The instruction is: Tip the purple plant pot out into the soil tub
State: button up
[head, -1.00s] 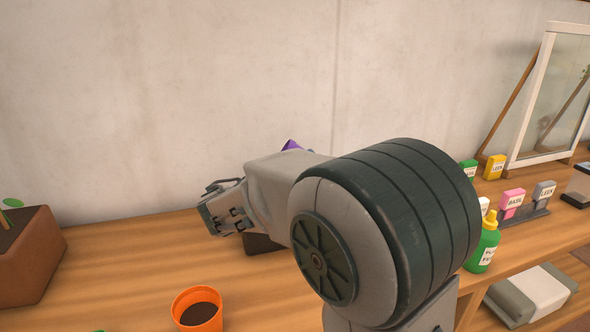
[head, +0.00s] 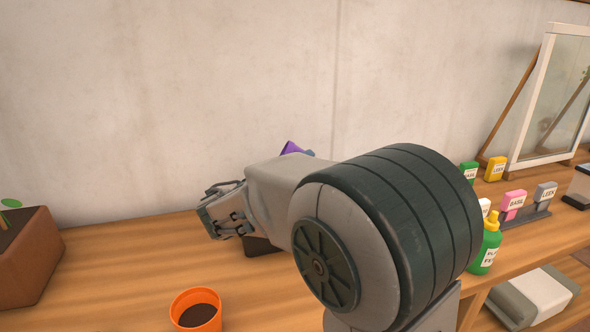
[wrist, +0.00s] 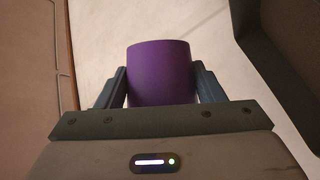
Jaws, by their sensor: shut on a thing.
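The purple plant pot (head: 291,148) shows only as a small tilted piece above my arm in the head view; my arm hides the rest. In the wrist view the pot (wrist: 159,72) sits between the two fingers of my gripper (wrist: 160,82), which is shut on it. The pot's inside is not visible. In the head view my gripper is mostly hidden, with a bit of blue-grey finger beside the pot. A dark brown edge (head: 262,246), possibly the soil tub, shows on the bench under my arm; its opening is hidden.
An orange pot (head: 196,309) of soil stands at the front of the wooden bench. A brown planter (head: 30,265) with a seedling is at the far left. A green bottle (head: 484,248) and seed packets (head: 512,203) stand right of my arm. The wall is close behind.

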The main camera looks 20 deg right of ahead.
jog(key=shift+a+f+n+t+h+b, duration=0.15)
jog(key=shift+n+t+h+b, duration=0.2)
jog(key=shift+n+b, duration=0.55)
jog(key=shift+a+f+n+t+h+b, duration=0.25)
jog(key=shift+n+b, duration=0.35)
jog(key=shift+b, duration=0.6)
dwell(1.3)
jog(key=shift+d+f+b, duration=0.1)
jog(key=shift+d+b, duration=0.1)
jog(key=shift+b, duration=0.2)
jog(key=shift+w+a+f+n+t+b, duration=0.1)
jog(key=shift+a+n+t+b, duration=0.05)
jog(key=shift+n+t+b, duration=0.6)
dwell(0.9)
jog(key=shift+g+b, duration=0.3)
jog(key=shift+g, duration=0.05)
